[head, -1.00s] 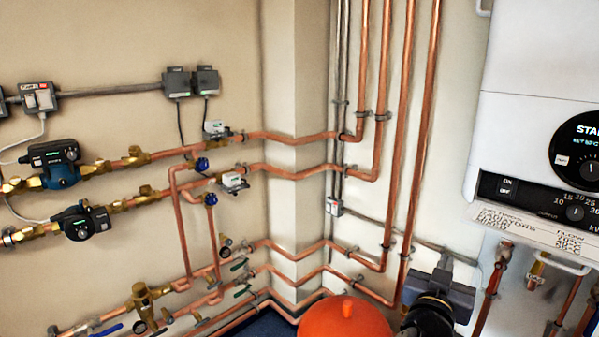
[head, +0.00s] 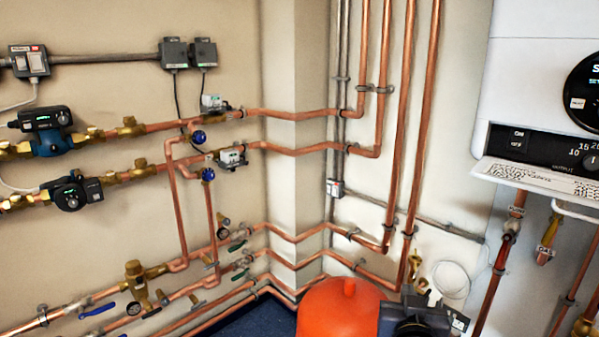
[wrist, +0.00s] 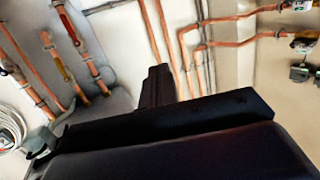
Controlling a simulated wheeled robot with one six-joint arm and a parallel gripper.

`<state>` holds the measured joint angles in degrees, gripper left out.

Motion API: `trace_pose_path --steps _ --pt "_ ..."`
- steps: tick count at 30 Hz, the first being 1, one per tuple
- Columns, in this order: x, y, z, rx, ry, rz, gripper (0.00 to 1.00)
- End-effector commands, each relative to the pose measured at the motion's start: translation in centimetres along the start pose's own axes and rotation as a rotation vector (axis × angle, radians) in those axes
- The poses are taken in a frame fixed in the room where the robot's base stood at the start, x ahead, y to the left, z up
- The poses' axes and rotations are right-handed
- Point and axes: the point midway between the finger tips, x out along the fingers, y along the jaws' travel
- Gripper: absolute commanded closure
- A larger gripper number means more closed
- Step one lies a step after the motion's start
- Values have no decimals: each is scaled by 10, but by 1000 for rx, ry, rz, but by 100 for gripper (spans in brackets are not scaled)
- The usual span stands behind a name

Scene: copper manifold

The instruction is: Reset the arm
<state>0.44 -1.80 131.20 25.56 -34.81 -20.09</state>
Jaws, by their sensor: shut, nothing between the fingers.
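My gripper (wrist: 160,75) shows in the wrist view as a dark shape rising from the middle of the picture, its fingers together with nothing between them. It is tilted in front of copper pipes and the wall, and I see no contact with them. In the head view a dark part of my arm is at the bottom right, beside the orange tank (head: 340,308). The fingers cannot be made out there.
A white boiler (head: 535,90) hangs at the right with pipes below it. Copper pipes (head: 300,115) cross the corner. Two pumps (head: 72,194) and several valves are on the left wall. Grey switch boxes (head: 174,54) sit above. Blue floor (head: 262,325) shows at the bottom.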

Motion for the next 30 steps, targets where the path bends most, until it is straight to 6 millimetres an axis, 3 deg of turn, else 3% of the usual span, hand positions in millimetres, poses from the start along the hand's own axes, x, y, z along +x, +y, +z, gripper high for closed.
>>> trace_pose_path --steps 1,7,23,30 --pt "-1 -2 12 -1 -9 -12 100" --pt "-4 -9 30 -5 -41 -43 100" --pt "-6 -11 36 -5 -55 -54 100" --pt "-11 -15 49 -15 -87 -78 100"
